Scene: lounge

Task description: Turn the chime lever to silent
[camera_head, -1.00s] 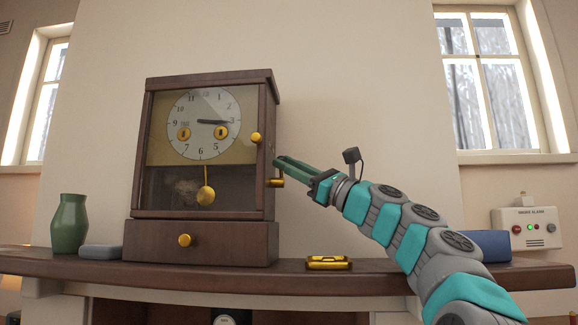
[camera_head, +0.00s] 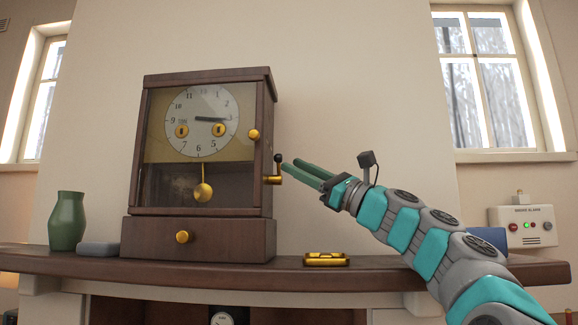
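The chime lever (camera_head: 273,180) is a small brass crank on the right side of the dark wooden mantel clock (camera_head: 198,240). Its arm stands upright, with a black knob (camera_head: 278,158) on top. Any position marks beside it are not visible from here. My gripper (camera_head: 290,164) points left and slightly up, with its green fingertips just right of the knob. Its two fingers show as separate bars with a narrow gap and nothing between them. The fingers look apart from the lever, though the depth is hard to judge.
A brass knob (camera_head: 253,134) is on the clock's glass door, and another (camera_head: 182,237) is on its base. A green vase (camera_head: 68,222) and a grey case (camera_head: 97,249) stand left. A blue object (camera_head: 487,244) is right.

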